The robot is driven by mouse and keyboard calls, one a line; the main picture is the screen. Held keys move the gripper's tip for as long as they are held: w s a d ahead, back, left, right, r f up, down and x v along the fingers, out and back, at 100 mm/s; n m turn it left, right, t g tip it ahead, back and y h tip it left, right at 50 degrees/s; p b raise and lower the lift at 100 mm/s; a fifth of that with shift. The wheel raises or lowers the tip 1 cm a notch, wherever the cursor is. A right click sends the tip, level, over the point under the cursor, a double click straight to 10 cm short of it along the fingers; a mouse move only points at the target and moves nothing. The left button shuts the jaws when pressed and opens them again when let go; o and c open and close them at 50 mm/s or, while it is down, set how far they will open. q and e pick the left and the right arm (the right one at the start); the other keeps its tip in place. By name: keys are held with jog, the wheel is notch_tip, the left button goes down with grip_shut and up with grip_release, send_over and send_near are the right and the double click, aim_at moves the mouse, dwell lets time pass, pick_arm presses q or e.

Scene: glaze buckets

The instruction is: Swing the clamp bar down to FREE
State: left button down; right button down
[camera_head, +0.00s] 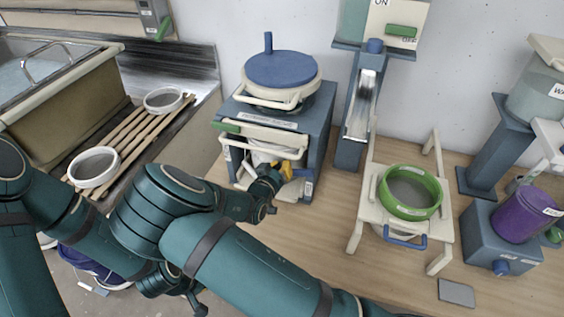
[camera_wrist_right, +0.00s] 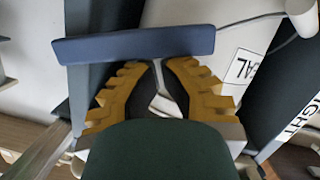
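A blue press (camera_head: 318,140) stands at the back middle of the bench with a round blue lid (camera_head: 282,70) on top. A cream bar with a green grip (camera_head: 228,127) runs across its front; it looks like the clamp bar, roughly level. My right gripper (camera_head: 287,170), with yellow fingers, is at the press's front, below that bar. In the right wrist view its fingertips (camera_wrist_right: 157,64) are close together, with a thin pale strip between them; whether they grip it I cannot tell. A blue bar (camera_wrist_right: 135,45) crosses just beyond them. My left gripper's fingers are not clear.
A cream stand (camera_head: 364,205) holds a green-rimmed sieve (camera_head: 382,190) to the right. A purple container (camera_head: 524,215) lies on a blue block further right. A wooden rack (camera_head: 130,128) with two sieves is at left. A grey plate (camera_head: 456,293) lies near the front.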

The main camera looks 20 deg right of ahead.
jog(key=f+n, duration=0.1)
jog(key=f+n+h+b, duration=0.1)
jog(key=n, duration=0.1)
jog(key=f+n, duration=0.1)
jog(key=f, duration=0.1)
jog(key=shift+s+d+f+h, duration=0.1)
jog(key=shift+s+d+h, duration=0.1)
jog(key=shift+d+h, duration=0.15)
jog(key=shift+s+d+f+n+h+b, duration=0.2)
jog(key=shift+f+n+b, duration=0.15)
jog(key=shift+n, duration=0.2)
jog(key=shift+s+d+f+n+h+b, duration=0.1)
jog(key=shift+d+f+n+h+b, duration=0.15)
jog(key=shift+n, duration=0.3)
pick_arm(q)
jog(key=shift+s+d+f, duration=0.1)
jog(key=shift+s+f, duration=0.1)
jog(key=shift+f, duration=0.45)
jog(key=shift+s+f, duration=0.15)
jog(key=shift+f, duration=0.45)
pick_arm(e)
jog(key=shift+s+d+f, duration=0.1)
jog(key=shift+d+f, duration=0.05)
jog(key=shift+f, duration=0.15)
pick_arm(q)
jog(key=shift+s, duration=0.1)
pick_arm(e)
jog(key=shift+s, duration=0.1)
